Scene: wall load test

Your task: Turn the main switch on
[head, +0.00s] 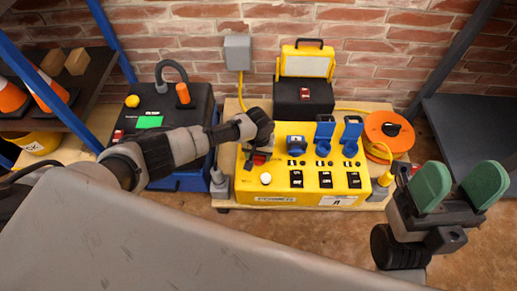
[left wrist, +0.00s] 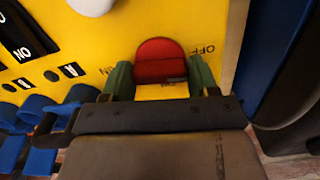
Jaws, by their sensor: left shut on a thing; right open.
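The main switch is a red rotary handle on the yellow power box (head: 280,188). In the left wrist view the red switch (left wrist: 160,62) sits between the green fingertips of my left gripper (left wrist: 160,80), which is shut on it. "OFF" is printed on the yellow face to its right; other lettering near it is partly hidden. In the head view my left gripper (head: 258,143) reaches down over the box's left part and mostly covers the switch (head: 260,158). My right gripper (head: 457,190), with green fingers spread, is open and empty at the right.
The box also carries a white knob (head: 265,178), black rocker switches (head: 325,180) and blue sockets (head: 324,132). An orange cable reel (head: 388,132) stands to its right, a black lamp case (head: 302,97) behind it, and a black-topped unit (head: 165,105) to its left.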

